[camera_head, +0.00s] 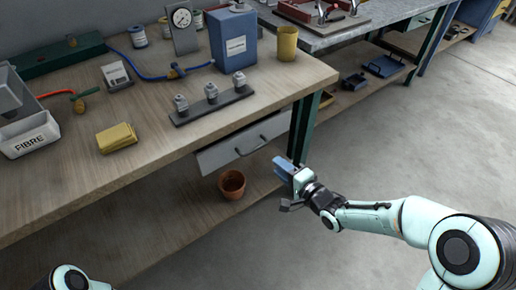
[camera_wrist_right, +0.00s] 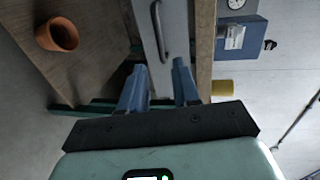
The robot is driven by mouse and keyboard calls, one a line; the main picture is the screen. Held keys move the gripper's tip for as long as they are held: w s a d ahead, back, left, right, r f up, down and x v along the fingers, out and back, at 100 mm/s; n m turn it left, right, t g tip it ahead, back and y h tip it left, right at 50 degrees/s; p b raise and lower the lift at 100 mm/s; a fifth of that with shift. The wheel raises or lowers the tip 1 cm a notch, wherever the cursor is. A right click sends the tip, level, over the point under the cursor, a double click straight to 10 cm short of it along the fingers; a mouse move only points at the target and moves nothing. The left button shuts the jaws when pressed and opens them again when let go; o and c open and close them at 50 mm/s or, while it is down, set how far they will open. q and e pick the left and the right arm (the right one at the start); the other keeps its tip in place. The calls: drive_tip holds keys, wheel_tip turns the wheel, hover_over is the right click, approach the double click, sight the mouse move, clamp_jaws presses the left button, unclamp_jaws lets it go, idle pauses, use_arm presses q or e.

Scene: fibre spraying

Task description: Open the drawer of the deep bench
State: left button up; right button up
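The deep bench (camera_head: 165,155) has a wooden top and a pale grey drawer (camera_head: 221,155) under its front edge at the right end. The drawer has a dark bar handle (camera_head: 254,147); its front looks close to flush with the bench. My right gripper (camera_head: 284,168) is in front of the drawer, to the right of and lower than the handle. In the right wrist view its two blue fingers (camera_wrist_right: 160,80) are apart with nothing between them. The drawer front (camera_wrist_right: 178,25) and handle (camera_wrist_right: 160,30) lie beyond the fingertips, apart from them. My left gripper is out of view.
A terracotta pot (camera_head: 232,184) stands on the lower shelf (camera_head: 165,215) below the drawer. A dark green bench leg (camera_head: 302,128) is right beside my right gripper. A rack of weights (camera_head: 212,105), a blue box (camera_head: 233,40) and a yellow cup (camera_head: 287,43) stand on top. The floor at right is clear.

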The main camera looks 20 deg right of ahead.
sight(257, 149)
use_arm(q)
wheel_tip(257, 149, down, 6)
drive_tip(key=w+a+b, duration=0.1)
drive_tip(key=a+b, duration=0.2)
drive_tip(key=b, duration=0.1)
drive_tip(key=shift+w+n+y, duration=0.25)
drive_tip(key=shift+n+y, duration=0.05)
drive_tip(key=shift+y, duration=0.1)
use_arm(e)
drive_tip(key=shift+x, duration=6.35)
clamp_jaws()
